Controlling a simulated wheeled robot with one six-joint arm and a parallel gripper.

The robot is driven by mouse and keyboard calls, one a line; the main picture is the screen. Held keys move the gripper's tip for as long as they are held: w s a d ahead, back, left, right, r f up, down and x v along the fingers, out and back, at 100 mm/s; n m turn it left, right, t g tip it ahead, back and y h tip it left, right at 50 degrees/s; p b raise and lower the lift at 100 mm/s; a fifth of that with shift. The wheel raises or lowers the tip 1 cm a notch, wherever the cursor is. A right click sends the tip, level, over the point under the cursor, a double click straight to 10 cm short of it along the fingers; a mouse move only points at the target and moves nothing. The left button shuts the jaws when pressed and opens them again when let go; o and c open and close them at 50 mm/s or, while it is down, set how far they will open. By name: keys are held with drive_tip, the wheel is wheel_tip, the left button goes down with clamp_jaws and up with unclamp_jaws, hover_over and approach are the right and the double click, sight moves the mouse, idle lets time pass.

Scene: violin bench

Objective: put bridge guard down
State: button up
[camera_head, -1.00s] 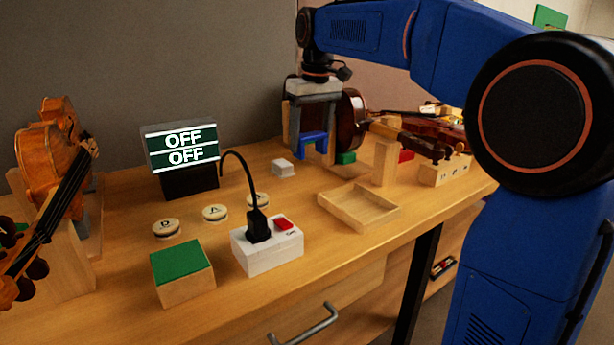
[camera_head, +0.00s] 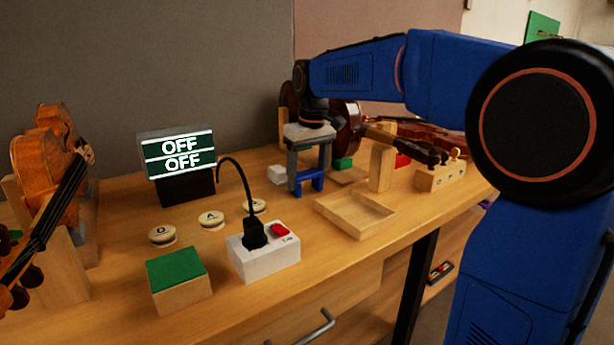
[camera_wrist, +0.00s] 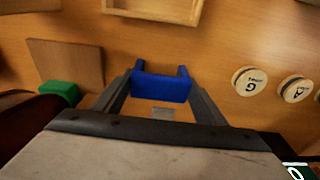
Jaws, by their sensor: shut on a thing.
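The bridge guard is a blue U-shaped piece (camera_head: 314,184), with its two legs pointing down in the head view. It also shows in the wrist view (camera_wrist: 162,88), between my fingers. My gripper (camera_head: 308,178) is shut on it, one grey finger on each side. The guard is upright and low over the bench, left of the open wooden tray. I cannot tell whether its legs touch the wood.
The shallow wooden tray (camera_head: 352,232) is empty. A small white block (camera_head: 277,175) is close to my gripper. A green block (camera_head: 343,163), violin parts and a wooden post (camera_head: 382,168) stand to the right. A switch box (camera_head: 262,265) and round discs are nearer the front left.

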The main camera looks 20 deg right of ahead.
sight(311, 175)
drive_tip(key=o, duration=1)
drive_tip(key=shift+f, duration=0.1)
drive_tip(key=shift+o, duration=0.2)
wheel_tip(311, 175, up, 12)
drive_tip(key=s, duration=0.1)
drive_tip(key=shift+s+d, duration=0.2)
drive_tip(key=shift+d, duration=0.05)
